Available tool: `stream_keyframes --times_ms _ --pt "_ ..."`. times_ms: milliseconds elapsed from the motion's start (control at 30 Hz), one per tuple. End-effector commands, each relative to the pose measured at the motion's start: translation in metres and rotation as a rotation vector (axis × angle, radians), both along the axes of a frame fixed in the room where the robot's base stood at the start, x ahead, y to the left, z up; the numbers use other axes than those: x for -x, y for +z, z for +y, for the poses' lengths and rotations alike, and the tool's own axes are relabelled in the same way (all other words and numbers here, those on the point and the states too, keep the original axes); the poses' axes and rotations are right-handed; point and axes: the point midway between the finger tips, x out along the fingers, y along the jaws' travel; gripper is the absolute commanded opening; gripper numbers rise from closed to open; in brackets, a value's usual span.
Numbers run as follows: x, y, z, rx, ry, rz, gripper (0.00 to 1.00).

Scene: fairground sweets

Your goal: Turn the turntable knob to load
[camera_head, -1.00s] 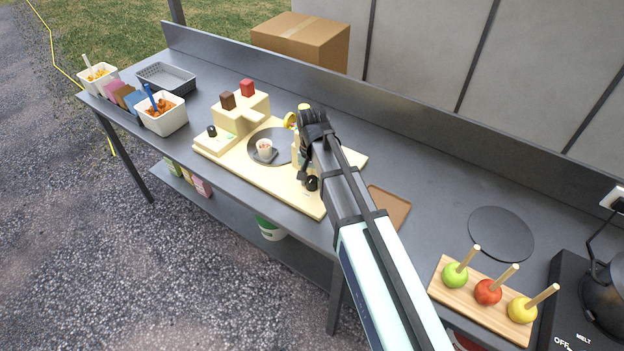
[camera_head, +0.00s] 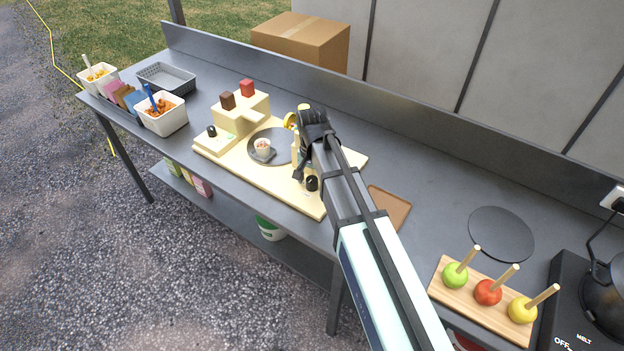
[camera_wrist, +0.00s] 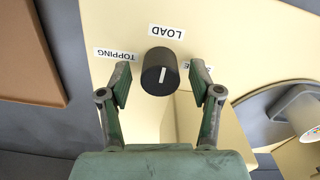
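The black round turntable knob (camera_wrist: 160,78) sits on the cream machine panel between my gripper's two fingers (camera_wrist: 161,84) in the wrist view. The gripper is open, with a gap to the knob on each side. The knob's white pointer line points roughly at the LOAD label (camera_wrist: 166,32). A TOPPING label (camera_wrist: 115,54) is on the left; another label on the right is partly hidden by a finger. In the head view the knob (camera_head: 312,184) shows beside my gripper (camera_head: 302,175). The dark turntable (camera_head: 285,150) carries a small cup (camera_head: 263,146).
The cream machine base (camera_head: 240,166) has dispensers with brown and red tops behind the turntable. A brown board (camera_head: 390,207) lies right of the base. Candy apples on a wooden board (camera_head: 440,290) and a dark round plate (camera_head: 500,234) are farther right.

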Motion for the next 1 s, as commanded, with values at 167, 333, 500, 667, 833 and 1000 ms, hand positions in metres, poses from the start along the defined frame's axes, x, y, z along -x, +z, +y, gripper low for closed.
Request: stream_keyframes --times_ms 167,333,500,667,833,1000 --pt "0.0 0.0 0.0 0.0 0.0 -0.001 0.64" --pt "-0.001 0.007 0.0 -0.001 0.0 -0.001 0.64" --pt "-0.001 0.031 0.0 -0.001 0.0 -0.004 0.64" --pt "-0.001 0.062 0.0 -0.001 0.0 -0.005 0.64" --pt "-0.001 0.092 0.0 -0.001 0.0 -0.003 0.64" --pt "-0.001 0.112 0.0 -0.001 0.0 -0.001 0.64"
